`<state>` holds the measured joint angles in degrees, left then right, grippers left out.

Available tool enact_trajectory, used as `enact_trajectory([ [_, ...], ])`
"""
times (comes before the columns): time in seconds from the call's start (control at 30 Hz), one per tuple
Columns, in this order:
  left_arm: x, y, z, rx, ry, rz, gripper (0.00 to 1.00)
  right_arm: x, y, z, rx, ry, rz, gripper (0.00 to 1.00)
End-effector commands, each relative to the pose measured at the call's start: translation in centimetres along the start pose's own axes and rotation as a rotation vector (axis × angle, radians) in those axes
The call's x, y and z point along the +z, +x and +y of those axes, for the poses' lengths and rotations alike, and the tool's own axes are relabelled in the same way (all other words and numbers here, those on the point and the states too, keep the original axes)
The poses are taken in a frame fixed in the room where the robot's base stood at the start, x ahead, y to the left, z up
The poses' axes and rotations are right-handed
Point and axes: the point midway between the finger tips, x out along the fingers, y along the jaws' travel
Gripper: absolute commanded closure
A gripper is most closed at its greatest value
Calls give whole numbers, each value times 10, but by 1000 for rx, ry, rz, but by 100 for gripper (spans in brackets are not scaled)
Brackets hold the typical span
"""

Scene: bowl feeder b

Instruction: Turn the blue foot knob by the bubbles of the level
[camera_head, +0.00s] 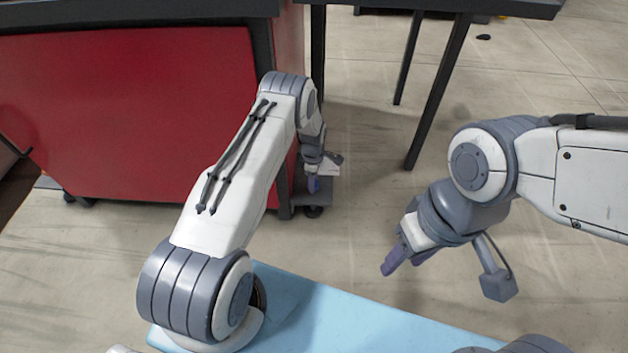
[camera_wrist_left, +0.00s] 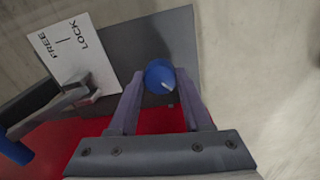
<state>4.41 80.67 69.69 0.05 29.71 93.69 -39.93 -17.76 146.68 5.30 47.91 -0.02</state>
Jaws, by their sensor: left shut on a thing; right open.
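The blue foot knob (camera_wrist_left: 160,74) shows in the left wrist view between the two fingertips of my left gripper (camera_wrist_left: 161,90). My right gripper (camera_head: 405,262) is open and empty, hanging over the floor at the right. I see no level or bubbles in either view.
A white plate marked FREE and LOCK (camera_wrist_left: 62,50) lies beside the knob, with a grey lever (camera_wrist_left: 70,98) over its lower part. A blue-ended part (camera_wrist_left: 14,148) is at lower left. The red cabinet (camera_head: 130,110) stands left; dark table legs (camera_head: 438,90) stand behind.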

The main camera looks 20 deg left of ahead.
Motion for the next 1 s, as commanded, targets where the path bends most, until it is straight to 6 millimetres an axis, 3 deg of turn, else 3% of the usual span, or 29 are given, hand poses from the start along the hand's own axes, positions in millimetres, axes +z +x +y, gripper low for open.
enact_trajectory([
  [0.4, -2, 0, 1, 2, 215, 2, 100, 0, -3, 0, 0, 0, 0, 50],
  [1.0, -3, 0, 2, 5, 254, 3, 100, 0, -3, 0, 0, 0, 0, 50],
])
